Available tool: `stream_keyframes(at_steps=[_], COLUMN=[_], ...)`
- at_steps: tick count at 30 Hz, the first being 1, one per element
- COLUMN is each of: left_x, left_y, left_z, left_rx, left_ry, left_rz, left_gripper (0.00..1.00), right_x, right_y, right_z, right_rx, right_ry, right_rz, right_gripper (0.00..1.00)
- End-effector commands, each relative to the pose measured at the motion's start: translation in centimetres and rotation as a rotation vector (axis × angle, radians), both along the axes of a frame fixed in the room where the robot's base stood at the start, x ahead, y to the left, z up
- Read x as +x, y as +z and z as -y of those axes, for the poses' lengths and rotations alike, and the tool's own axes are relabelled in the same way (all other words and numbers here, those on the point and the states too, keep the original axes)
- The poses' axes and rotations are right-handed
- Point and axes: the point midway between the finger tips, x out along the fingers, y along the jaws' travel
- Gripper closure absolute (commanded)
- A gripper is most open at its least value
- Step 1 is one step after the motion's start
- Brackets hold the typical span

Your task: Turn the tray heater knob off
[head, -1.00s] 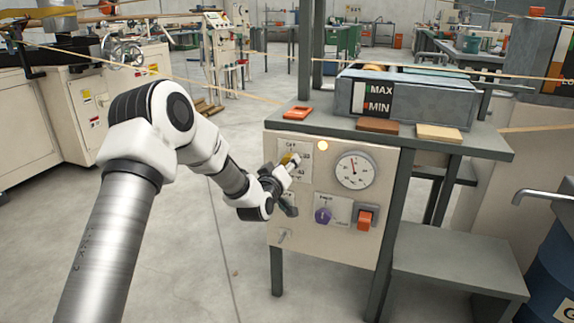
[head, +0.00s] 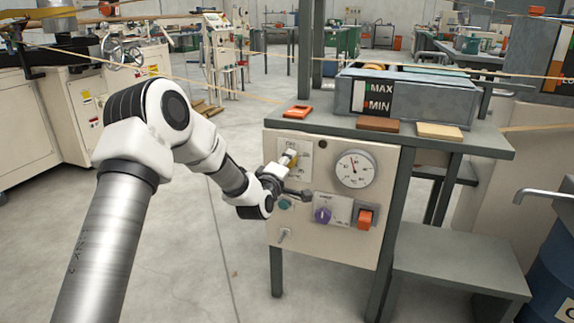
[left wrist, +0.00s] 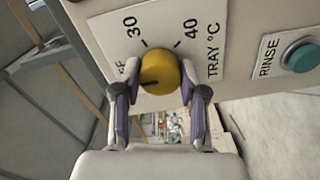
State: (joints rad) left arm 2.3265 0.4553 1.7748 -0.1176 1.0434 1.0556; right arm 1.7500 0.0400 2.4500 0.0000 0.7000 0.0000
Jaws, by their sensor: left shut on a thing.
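The yellow tray heater knob (left wrist: 160,72) sits on a white plate marked 30, 40 and TRAY °C. In the left wrist view its dark pointer line points left, toward a label that a finger partly hides; only an F shows. My left gripper (left wrist: 160,95) is shut on the knob, one finger on each side. In the head view the gripper (head: 289,161) is at the upper left of the cream control panel (head: 343,234) and hides most of the knob. The indicator lamp (head: 322,144) above is dark. My right gripper is not in view.
A grey tank (head: 430,98) stands on the bench above. Floor left of the panel is clear.

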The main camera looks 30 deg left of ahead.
Motion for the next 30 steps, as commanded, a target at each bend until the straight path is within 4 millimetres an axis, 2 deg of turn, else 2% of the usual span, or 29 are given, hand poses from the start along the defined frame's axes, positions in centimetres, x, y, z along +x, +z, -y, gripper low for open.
stream_keyframes(at_steps=[15, 16, 17, 18, 26, 30], left_x=[0.0, 0.0, 0.0, 0.0, 0.0, -1.0], left_y=[0.0, 0.0, 0.0, 0.0, 0.0, 0.0], left_z=[0.0, 0.0, 0.0, 0.0, 0.0, 0.2], left_rx=[-0.023, -0.021, -0.022, -0.021, -0.02, -0.021], left_ry=[0.0, 0.001, 0.001, 0.0, 0.0, 0.001], left_rz=[0.004, 0.005, 0.004, 0.005, 0.005, 0.003], left_gripper=[0.93, 0.47, 0.37, 0.33, 0.33, 0.33], right_x=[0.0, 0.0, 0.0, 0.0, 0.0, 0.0], right_y=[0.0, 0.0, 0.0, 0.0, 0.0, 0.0], right_z=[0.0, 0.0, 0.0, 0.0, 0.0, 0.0], right_rx=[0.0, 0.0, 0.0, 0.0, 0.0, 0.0], right_ry=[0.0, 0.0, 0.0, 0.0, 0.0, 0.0], right_rz=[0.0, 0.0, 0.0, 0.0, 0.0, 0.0], right_gripper=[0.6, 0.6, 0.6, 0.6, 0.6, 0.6])
